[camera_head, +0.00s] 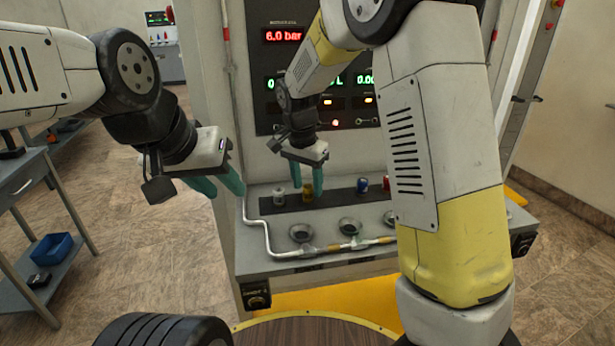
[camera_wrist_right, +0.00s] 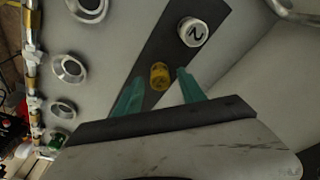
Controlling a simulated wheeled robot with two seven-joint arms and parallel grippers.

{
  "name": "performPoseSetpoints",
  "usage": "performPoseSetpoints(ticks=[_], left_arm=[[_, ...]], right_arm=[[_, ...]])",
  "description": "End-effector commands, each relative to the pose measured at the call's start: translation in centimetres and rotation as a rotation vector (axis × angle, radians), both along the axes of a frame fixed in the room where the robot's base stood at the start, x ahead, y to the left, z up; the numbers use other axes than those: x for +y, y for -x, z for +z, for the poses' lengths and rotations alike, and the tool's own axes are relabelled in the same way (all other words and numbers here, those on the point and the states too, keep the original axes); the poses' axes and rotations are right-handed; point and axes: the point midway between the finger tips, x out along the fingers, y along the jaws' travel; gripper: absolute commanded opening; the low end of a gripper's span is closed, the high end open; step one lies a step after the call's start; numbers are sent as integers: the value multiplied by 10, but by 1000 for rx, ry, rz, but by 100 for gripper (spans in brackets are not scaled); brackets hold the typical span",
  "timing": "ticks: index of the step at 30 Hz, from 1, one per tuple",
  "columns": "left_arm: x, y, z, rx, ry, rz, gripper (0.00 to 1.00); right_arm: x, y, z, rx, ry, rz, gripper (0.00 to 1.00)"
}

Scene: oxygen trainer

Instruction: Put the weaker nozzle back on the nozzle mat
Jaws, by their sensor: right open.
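A dark nozzle mat (camera_head: 338,194) lies along the back of the grey bench. A yellow nozzle (camera_head: 307,193) stands on it, between the teal fingers of my right gripper (camera_head: 307,187). In the right wrist view the yellow nozzle (camera_wrist_right: 160,76) sits between the fingertips (camera_wrist_right: 160,88), with gaps showing on both sides; the gripper is open. A grey nozzle (camera_head: 279,197) stands to its left, its top marked like a 2 in the wrist view (camera_wrist_right: 193,32). A blue nozzle (camera_head: 362,186) and a red nozzle (camera_head: 386,184) stand further right. My left gripper (camera_head: 217,186) is open and empty, left of the bench.
Round sockets (camera_head: 301,232) sit along the front of the bench, with a white pipe (camera_head: 268,240) and fittings around them. A panel behind reads 6.0 bar (camera_head: 283,36). My right arm hides the bench's right part. A side table with a blue bin (camera_head: 51,249) stands at left.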

Motion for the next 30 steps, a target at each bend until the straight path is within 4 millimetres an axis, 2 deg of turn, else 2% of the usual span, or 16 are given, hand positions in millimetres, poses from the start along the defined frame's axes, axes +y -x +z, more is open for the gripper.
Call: performPoseSetpoints(ticks=[5,15,22,26,30], left_arm=[[0,0,0,0,0,0,36],[0,0,0,0,0,0,36],[0,0,0,0,0,0,36],[0,0,0,0,0,0,36],[0,0,0,0,0,0,36]], right_arm=[[3,2,24,-5,-4,1,47],[8,11,94,-4,-2,0,47],[9,15,118,-2,-3,2,47],[-5,23,127,-6,-30,27,47],[-38,48,143,-33,-98,113,47]])
